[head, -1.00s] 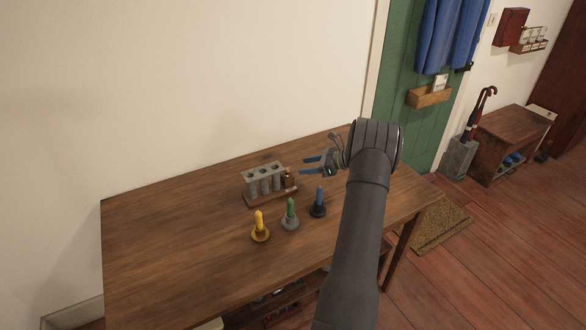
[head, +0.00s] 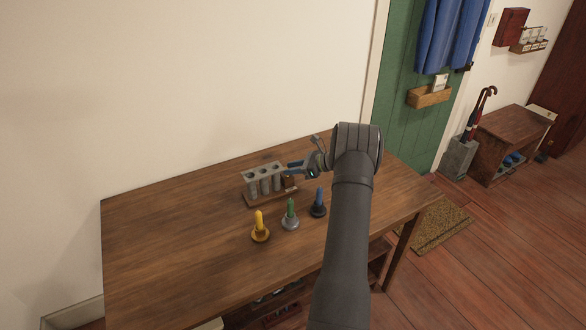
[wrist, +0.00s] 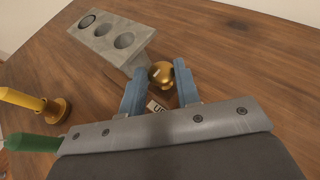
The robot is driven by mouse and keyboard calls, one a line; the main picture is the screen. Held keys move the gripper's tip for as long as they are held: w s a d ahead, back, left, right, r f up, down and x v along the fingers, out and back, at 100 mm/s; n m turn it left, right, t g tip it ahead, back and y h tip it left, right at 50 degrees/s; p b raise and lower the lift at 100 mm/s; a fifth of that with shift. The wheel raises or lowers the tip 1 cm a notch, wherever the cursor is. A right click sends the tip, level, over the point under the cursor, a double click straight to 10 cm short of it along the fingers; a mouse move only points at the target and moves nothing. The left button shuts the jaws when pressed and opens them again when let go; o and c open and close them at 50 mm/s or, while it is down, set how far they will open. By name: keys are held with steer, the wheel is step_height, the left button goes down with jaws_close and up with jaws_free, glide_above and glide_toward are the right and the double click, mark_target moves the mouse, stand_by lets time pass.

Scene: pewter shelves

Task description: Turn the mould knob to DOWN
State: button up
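The mould (head: 262,178) is a grey block with round holes on a wooden base, and it also shows in the wrist view (wrist: 112,40). Its brass knob (wrist: 162,73) is at the block's end, with a small label plate (wrist: 158,107) nearby. The plate's lettering starts with "U"; the rest is unclear. My gripper (wrist: 160,68) is open, its blue fingers on either side of the knob in the wrist view. I cannot tell whether they touch it. In the head view my gripper (head: 291,170) is at the mould's right end and partly hides the knob area.
Yellow (head: 260,221), green (head: 291,209) and blue (head: 319,195) candles in round holders stand in front of the mould on the wooden table (head: 170,240). The table's left part is clear. A wall is behind.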

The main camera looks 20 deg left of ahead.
steer(key=shift+g, duration=0.3)
steer(key=shift+w+n+g, duration=0.25)
steer(key=shift+n+g, duration=0.85)
steer(key=shift+n, duration=0.1)
steer(key=shift+w+a+n+g+h, duration=0.1)
steer(key=shift+w+n+g+h, duration=0.1)
steer(key=shift+n+g+h, duration=0.55)
steer(key=shift+w+a+n+g+h, duration=0.15)
steer(key=shift+n+g+h, duration=0.1)
steer(key=shift+n+g, duration=1)
steer(key=o, duration=1)
